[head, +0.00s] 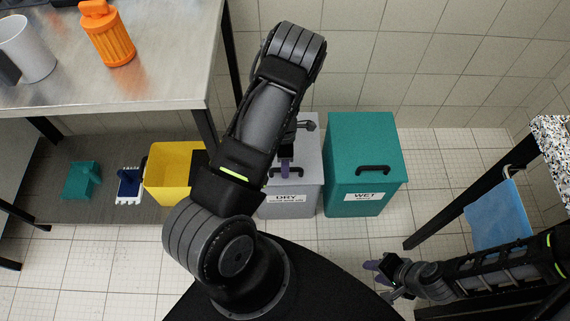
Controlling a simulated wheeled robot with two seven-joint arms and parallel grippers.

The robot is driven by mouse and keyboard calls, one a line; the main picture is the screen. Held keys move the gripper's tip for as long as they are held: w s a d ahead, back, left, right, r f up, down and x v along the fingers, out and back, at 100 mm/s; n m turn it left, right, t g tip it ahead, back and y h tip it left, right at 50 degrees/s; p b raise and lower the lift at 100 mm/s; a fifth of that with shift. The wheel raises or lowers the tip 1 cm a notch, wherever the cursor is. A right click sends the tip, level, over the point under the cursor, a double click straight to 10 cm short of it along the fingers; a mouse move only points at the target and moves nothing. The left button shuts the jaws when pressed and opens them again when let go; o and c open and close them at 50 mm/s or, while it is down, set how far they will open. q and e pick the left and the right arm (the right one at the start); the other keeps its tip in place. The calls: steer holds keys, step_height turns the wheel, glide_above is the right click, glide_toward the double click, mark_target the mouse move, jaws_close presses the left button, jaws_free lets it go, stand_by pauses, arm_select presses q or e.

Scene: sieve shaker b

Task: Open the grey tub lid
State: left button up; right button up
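The grey tub (308,175) stands on the floor with a label reading DRY on its front. Its lid lies flat on top, and a dark handle (274,173) shows near the front of the lid. My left arm hides much of the lid's left side. My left gripper (286,166) points down at the handle, its purple fingers overlapping it in the view. I cannot tell whether they touch it or are closed on it. My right gripper (375,273) is low on the right, away from the tub, with its purple fingers apart and empty.
A teal tub (364,150) labelled WET stands close on the right. A yellow bin (172,172) is on the left. A steel table (160,85) holds an orange container (107,38) and a white jug (27,48). A blue cloth (497,215) hangs at right. Floor before the tubs is clear.

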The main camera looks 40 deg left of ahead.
arm_select(q)
steer(key=shift+c, duration=0.4)
jaws_close()
stand_by(0.9)
